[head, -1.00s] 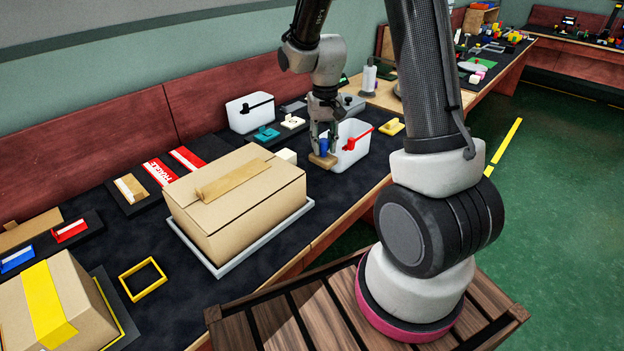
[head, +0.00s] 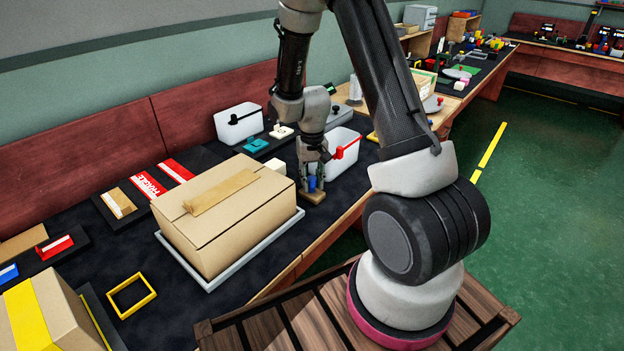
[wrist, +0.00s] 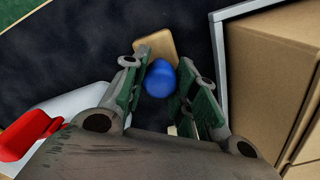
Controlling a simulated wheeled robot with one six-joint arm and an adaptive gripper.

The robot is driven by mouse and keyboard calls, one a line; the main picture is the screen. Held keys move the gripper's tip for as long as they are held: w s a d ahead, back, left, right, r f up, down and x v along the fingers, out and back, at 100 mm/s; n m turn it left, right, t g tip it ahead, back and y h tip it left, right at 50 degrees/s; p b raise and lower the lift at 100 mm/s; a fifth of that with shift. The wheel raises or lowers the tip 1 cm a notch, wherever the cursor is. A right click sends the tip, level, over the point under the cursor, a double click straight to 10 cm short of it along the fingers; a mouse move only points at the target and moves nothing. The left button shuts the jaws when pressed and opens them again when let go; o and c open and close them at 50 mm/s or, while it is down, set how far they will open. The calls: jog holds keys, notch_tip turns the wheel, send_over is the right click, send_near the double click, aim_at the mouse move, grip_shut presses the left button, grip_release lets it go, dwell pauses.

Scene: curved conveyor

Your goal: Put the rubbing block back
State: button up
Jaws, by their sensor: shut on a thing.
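The rubbing block has a tan flat base (head: 313,197) and a blue knob (head: 314,183). My gripper (head: 312,180) is shut on the blue knob, fingers pointing down. The block is at or just above the dark table mat, between the big carton and the white bin with the red handle; I cannot tell if it touches the mat. In the wrist view the blue knob (wrist: 160,78) sits between the two fingers (wrist: 165,85), with part of the tan base (wrist: 157,45) showing beyond it.
A big cardboard carton (head: 225,225) stands on a grey tray (head: 217,279) to the left. A white bin (head: 343,160) with a red handle (head: 347,148) stands behind right. Teal (head: 256,145) and cream (head: 281,131) handled blocks lie behind. A yellow frame (head: 131,295) lies front left.

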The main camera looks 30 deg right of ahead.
aim_at(312, 178)
jog(key=o, duration=1)
jog(key=shift+o, duration=0.2)
notch_tip(312, 178, up, 12)
jog(key=s+r+n+t, duration=0.1)
jog(key=s+r+t, duration=0.1)
jog(key=s+r, duration=0.9)
jog(key=s+r+n+t, duration=0.1)
jog(key=s+r+t, duration=0.1)
jog(key=s+r, duration=0.6)
jog(key=shift+s+d+n, duration=0.4)
jog(key=shift+s, duration=1.95)
